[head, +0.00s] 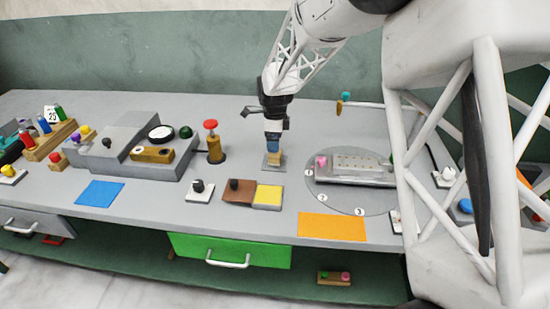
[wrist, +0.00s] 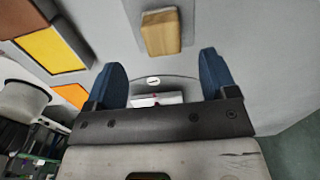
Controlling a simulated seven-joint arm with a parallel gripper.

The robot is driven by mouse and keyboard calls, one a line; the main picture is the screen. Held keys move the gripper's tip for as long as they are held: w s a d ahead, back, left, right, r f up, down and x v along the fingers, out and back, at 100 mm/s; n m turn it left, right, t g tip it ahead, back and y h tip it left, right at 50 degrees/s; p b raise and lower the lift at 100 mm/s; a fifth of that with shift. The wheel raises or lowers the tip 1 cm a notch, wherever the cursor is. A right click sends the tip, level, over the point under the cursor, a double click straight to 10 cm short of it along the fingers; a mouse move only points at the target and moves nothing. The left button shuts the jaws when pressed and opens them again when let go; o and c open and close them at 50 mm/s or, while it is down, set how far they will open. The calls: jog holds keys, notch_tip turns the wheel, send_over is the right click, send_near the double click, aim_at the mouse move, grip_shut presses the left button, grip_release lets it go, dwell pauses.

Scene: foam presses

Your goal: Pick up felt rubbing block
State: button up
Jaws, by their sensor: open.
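A tan block (head: 274,158), which looks like the felt rubbing block, sits on a small grey plate (head: 267,166) in the middle of the bench. It also shows in the wrist view (wrist: 160,32), at top centre. My gripper (head: 272,145) points down just above the block in the head view. Its blue fingers (wrist: 162,70) are spread open in the wrist view, with nothing held between them. The block appears beyond the fingertips there, lined up roughly with the gap. I cannot tell the exact height between fingertips and block.
A red-topped post (head: 213,142) stands left of the block. A grey disc (head: 324,195) with a fixture (head: 354,165) is to the right. A brown pad (head: 238,190) and a yellow pad (head: 268,196) lie in front.

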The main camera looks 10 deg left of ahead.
aim_at(275, 156)
jog(key=shift+f, duration=0.1)
jog(key=shift+f, duration=1.2)
jog(key=shift+f, duration=0.1)
jog(key=shift+w+f, duration=0.15)
jog(key=shift+f, duration=2.4)
jog(key=shift+c, duration=0.4)
jog(key=c, duration=0.9)
